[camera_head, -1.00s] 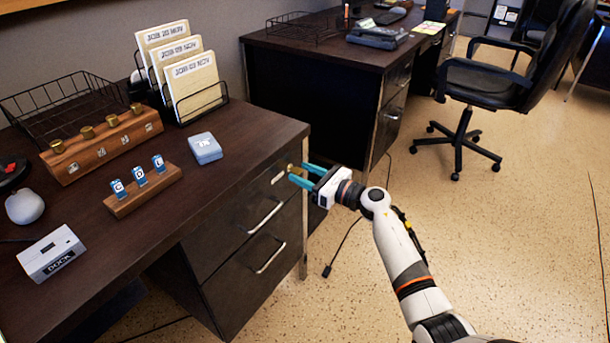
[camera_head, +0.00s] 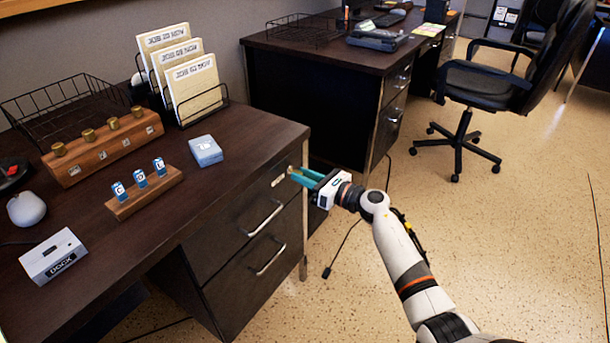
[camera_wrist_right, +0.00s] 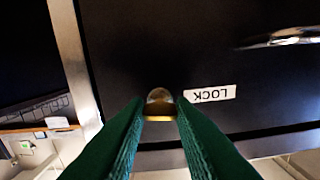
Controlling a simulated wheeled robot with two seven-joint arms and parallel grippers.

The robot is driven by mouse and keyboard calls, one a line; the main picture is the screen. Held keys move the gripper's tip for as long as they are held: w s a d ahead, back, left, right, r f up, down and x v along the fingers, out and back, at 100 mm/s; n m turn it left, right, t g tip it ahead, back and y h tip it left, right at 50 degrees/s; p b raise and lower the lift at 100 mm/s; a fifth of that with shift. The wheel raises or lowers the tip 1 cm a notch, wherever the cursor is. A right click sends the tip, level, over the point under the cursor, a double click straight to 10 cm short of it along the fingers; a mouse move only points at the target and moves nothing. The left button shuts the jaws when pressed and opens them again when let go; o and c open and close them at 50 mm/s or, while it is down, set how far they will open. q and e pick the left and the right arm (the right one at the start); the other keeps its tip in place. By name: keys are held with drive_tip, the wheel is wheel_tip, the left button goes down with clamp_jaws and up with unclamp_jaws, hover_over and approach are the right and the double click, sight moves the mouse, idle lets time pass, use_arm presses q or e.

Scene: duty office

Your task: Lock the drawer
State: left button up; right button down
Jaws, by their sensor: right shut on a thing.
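The top drawer (camera_head: 228,232) of the near desk is closed, with its front flush above the lower drawer. A brass key or lock knob (camera_wrist_right: 158,98) sits at the drawer's upper right corner, beside a white label reading LOCK (camera_wrist_right: 208,94); the label also shows in the head view (camera_head: 279,181). My right gripper (camera_head: 296,175) has its teal fingers shut on this brass piece; in the wrist view the fingers (camera_wrist_right: 155,120) are on either side of it and hide part of it. How the lock is turned cannot be told. My left gripper is not in view.
The near desktop holds a wooden block with brass knobs (camera_head: 104,147), a small rack with blue tags (camera_head: 145,192), a blue box (camera_head: 205,150), a file holder and a DOCK unit (camera_head: 52,256). A second desk (camera_head: 310,90) and chair stand behind.

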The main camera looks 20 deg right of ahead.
drive_tip(key=m+p, duration=0.1)
drive_tip(key=m, duration=0.2)
drive_tip(key=shift+r, duration=0.1)
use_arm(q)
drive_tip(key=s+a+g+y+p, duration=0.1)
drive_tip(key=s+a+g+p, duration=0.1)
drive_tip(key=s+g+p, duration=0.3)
use_arm(e)
drive_tip(key=m+b, duration=0.2)
drive_tip(key=m, duration=0.3)
use_arm(q)
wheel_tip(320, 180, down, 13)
drive_tip(key=p, duration=0.3)
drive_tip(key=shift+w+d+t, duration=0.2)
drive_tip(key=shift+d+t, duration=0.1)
use_arm(e)
drive_tip(key=shift+m, duration=4.4)
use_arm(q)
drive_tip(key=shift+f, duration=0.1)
use_arm(e)
drive_tip(key=c, duration=1.2)
unclamp_jaws()
